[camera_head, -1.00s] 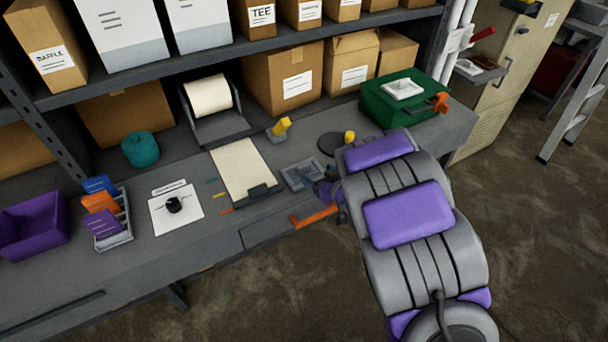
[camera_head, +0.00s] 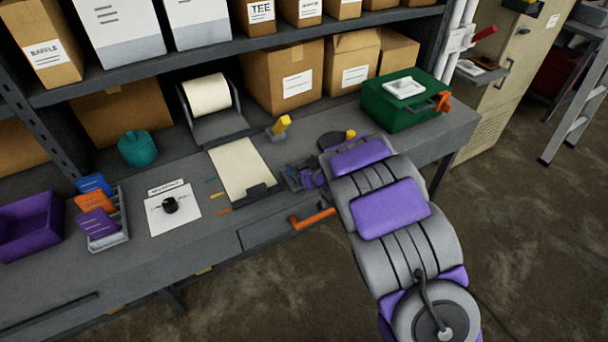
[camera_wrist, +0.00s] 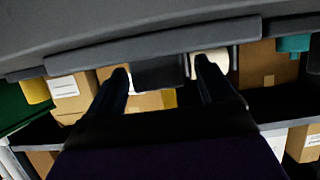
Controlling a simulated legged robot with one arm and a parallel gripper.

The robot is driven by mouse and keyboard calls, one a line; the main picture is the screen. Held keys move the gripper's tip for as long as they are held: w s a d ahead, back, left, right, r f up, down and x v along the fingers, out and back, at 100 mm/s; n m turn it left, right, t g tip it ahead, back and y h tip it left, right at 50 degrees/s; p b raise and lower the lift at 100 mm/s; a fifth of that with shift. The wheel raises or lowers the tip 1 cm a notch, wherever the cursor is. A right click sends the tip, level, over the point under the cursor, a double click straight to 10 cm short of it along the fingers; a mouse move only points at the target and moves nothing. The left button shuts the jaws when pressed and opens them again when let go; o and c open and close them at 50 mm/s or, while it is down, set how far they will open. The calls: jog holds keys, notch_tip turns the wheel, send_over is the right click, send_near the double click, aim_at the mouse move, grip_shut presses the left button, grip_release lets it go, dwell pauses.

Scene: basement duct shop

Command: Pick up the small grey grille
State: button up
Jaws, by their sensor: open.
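The small grey grille (camera_head: 289,180) lies on the bench just right of the clipboard. In the head view my gripper (camera_head: 308,178) is over it and hides most of it, so I cannot tell whether they touch. In the wrist view my gripper (camera_wrist: 159,68) shows two dark fingers spread apart. A dark grey block shows between the fingers there, but I cannot tell whether it is the grille.
The clipboard (camera_head: 240,168) lies left of my gripper. A yellow-handled tool (camera_head: 281,124) stands behind, and a green case (camera_head: 400,106) is at the right. An orange handle (camera_head: 313,218) sticks out at the bench front. Boxes line the back.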

jog(key=shift+c, duration=0.4)
jog(key=c, duration=1.1)
jog(key=shift+o, duration=0.2)
jog(key=shift+r, duration=0.15)
